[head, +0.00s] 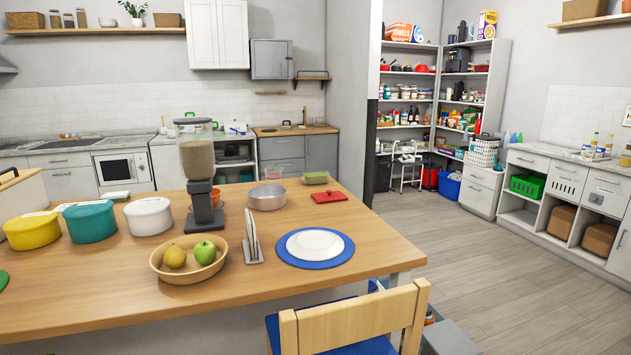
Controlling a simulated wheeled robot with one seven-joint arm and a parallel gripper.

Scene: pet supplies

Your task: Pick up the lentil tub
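No tub in the head view can be read for certain as the lentil tub. A small clear tub with a reddish tint (273,173) stands at the far edge of the wooden table (120,290), behind a metal pan (267,198); its contents are too small to tell. A green lidded box (315,178) is to its right. Yellow (32,231), teal (90,222) and white (149,217) lidded tubs stand in a row at the table's left. My gripper is not in view.
A tall dispenser with beige grain (196,157), a fruit bowl (188,262), a napkin holder (252,242), a plate on a blue mat (314,245) and a red item (329,197) occupy the table. A chair (352,322) stands at its front. The floor (470,250) to the right is clear.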

